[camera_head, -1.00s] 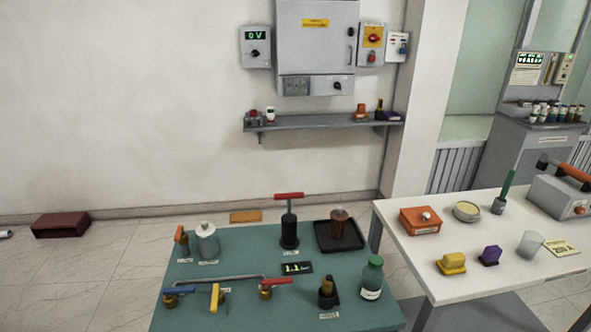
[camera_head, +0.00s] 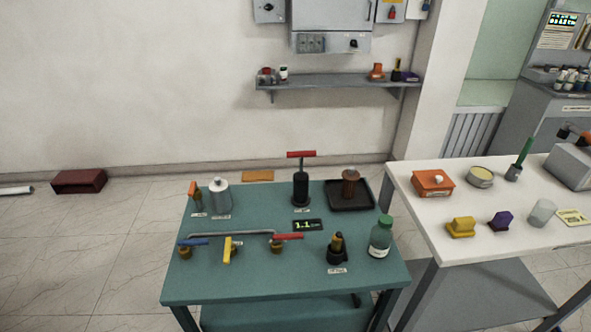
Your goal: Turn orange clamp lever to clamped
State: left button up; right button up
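A small orange lever (camera_head: 193,188) stands upright on a brassy base at the back left corner of the teal table (camera_head: 285,283). A grey canister (camera_head: 219,195) stands just to its right. The lever's label is too small to read. Neither of my grippers is in view.
Blue (camera_head: 193,242), yellow (camera_head: 229,250) and red (camera_head: 287,237) valve handles line the table's left front beside a grey pipe. A red-handled pump (camera_head: 301,180), dark tray (camera_head: 363,205) and green-capped bottle (camera_head: 380,238) stand to the right. A white table (camera_head: 440,218) stands farther right.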

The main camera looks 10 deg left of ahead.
aim_at(193, 186)
jog(key=u, duration=0.6)
jog(key=k, duration=0.4)
jog(key=u, duration=0.55)
jog(key=i, duration=0.45)
jog(key=k, duration=0.65)
jog(key=u, duration=0.15)
jog(key=i, duration=0.75)
jog(key=z, duration=0.75)
jog(key=i, duration=0.55)
jog(key=z, duration=0.55)
